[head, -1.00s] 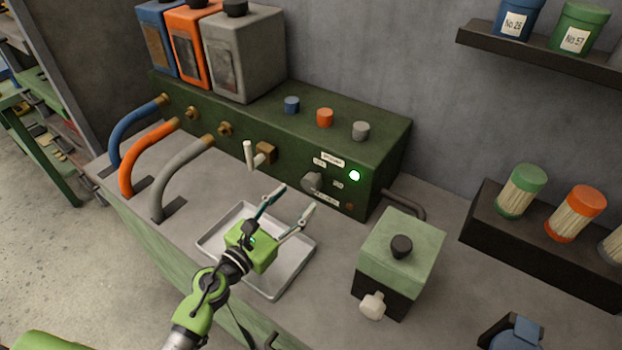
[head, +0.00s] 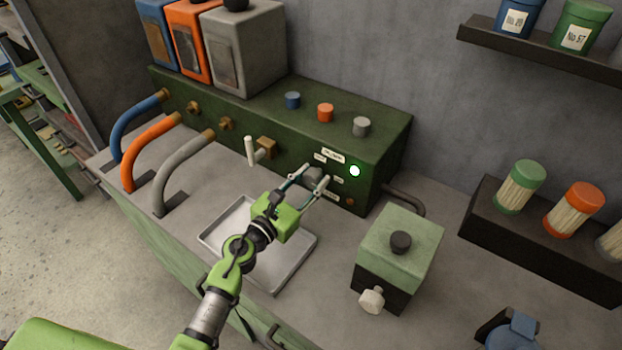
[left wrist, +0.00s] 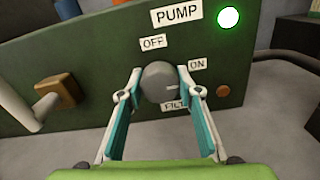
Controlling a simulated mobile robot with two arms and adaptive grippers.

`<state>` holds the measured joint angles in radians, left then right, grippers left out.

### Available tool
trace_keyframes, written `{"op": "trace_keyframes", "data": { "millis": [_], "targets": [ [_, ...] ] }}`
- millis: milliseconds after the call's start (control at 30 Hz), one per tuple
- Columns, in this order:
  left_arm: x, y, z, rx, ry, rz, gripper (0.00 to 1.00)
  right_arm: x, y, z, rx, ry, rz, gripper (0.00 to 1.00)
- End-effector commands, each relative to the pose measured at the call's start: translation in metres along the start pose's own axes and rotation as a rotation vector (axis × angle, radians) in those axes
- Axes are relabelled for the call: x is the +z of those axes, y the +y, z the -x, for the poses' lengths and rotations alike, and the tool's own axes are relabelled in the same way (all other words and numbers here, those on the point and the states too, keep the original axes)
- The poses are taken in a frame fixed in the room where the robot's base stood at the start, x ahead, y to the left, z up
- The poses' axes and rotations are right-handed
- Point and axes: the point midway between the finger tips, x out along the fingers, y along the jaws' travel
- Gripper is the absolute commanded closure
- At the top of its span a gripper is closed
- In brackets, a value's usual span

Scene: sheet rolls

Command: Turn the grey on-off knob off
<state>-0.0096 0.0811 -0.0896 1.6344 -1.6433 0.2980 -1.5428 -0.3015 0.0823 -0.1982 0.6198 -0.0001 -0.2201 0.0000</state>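The grey on-off knob (left wrist: 162,82) is on the front of the green machine panel (left wrist: 75,60), among labels reading PUMP, OFF and ON. In the left wrist view a light mark on the knob points right, toward the ON side. The knob also shows in the head view (head: 312,177), partly hidden by the fingers. A lamp (head: 354,171) beside it glows green-white. My left gripper (left wrist: 162,98) is open, its two fingers to the left and right of the knob. I cannot tell whether they touch it. My right gripper is out of view.
A lever (head: 251,151) on a brass block sticks out left of the knob. A metal tray (head: 285,275) lies below my left gripper. A green-topped box (head: 405,240) stands to the right. Blue, orange and grey buttons sit on the machine's top.

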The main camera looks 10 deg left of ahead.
Motion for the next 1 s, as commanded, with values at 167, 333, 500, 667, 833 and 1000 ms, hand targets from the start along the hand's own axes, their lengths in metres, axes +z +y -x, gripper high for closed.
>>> {"op": "trace_keyframes", "data": {
  "millis": [167, 333, 500, 667, 833, 1000],
  "targets": [
    [0.000, 0.000, 0.000, -0.001, 0.000, 0.005, 0.89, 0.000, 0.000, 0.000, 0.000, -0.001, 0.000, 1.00],
    [0.000, 0.000, 0.000, -0.001, 0.001, 0.041, 0.89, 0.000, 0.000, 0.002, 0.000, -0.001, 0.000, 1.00],
    [0.001, 0.000, 0.000, -0.001, 0.001, 0.132, 0.89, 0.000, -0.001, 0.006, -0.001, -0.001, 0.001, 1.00],
    [0.001, 0.000, 0.000, -0.001, 0.002, 0.261, 0.89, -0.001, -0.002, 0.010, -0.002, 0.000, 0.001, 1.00],
    [0.001, 0.000, 0.000, -0.001, 0.001, 0.423, 0.89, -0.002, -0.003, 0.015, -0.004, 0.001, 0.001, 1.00],
    [0.001, 0.000, 0.000, 0.000, 0.002, 0.585, 0.89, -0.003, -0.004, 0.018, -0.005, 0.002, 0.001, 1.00]
  ]
}}
